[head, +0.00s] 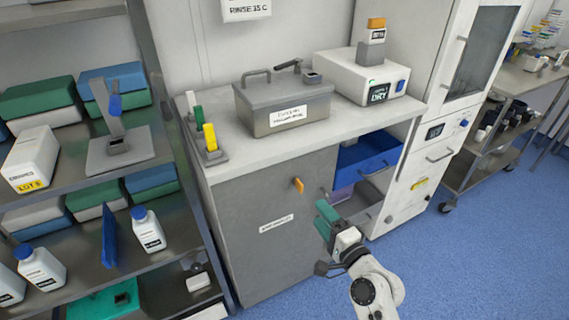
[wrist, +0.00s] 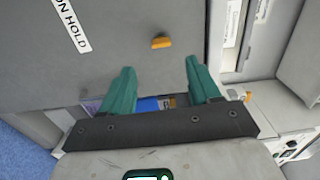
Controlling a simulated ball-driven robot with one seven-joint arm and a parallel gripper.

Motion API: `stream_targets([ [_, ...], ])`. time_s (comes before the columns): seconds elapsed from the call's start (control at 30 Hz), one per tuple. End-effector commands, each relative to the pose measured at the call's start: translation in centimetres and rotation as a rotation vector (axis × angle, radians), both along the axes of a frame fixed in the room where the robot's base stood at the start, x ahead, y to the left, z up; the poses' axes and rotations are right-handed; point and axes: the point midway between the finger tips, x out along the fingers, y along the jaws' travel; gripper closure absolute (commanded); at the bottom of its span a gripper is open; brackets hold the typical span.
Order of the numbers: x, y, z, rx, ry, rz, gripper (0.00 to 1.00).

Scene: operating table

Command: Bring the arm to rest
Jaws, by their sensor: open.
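My arm (head: 374,288) reaches up from the lower right in the head view. My gripper (head: 328,213) is in front of the lower cabinet, a little right of its grey door (head: 262,235). In the wrist view, the two green fingers of my gripper (wrist: 160,70) are spread apart with nothing held between them. The door's orange knob (head: 298,185) is close by, apart from the fingers; it also shows beyond the fingertips in the wrist view (wrist: 161,42).
The cabinet's right bay is open, with a blue bin (head: 368,154) inside. On the counter (head: 245,151) stand a grey lidded box (head: 283,105) and a white device (head: 357,78). A loaded shelf rack (head: 60,172) stands left. Blue floor (head: 470,245) is clear at right.

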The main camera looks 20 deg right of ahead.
Motion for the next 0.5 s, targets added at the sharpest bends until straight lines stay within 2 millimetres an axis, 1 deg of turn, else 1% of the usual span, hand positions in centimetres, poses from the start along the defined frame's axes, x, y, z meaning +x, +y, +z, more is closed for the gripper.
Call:
stream_targets([
  [0.13, 0.0, 0.1, 0.0, -0.004, 0.003, 0.003, 0.38],
  [0.27, -1.5, 1.4, -0.4, -0.129, 0.074, 0.073, 0.38],
  [0.37, -4.2, 3.0, -1.5, -0.323, 0.188, 0.183, 0.38],
  [0.47, -8.1, 4.2, -3.1, -0.554, 0.333, 0.322, 0.38],
  [0.5, -9.9, 4.3, -3.7, -0.643, 0.393, 0.379, 0.38],
])
